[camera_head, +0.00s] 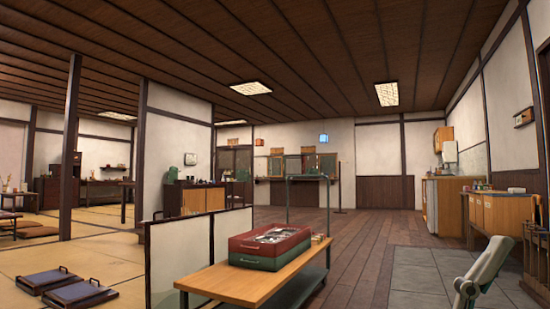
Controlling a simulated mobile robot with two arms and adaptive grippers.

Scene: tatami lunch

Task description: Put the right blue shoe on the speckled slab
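I cannot make out a blue shoe in the head view. I cannot pick out a speckled slab either. Neither of my grippers can be made out in this view.
A low wooden bench (235,288) carries stacked red and green trays (268,261). Two dark trays (80,294) lie on the tatami (105,249). A pale shape (488,269), unclear, rises before grey floor tiles (410,268). The plank floor (365,240) looks clear.

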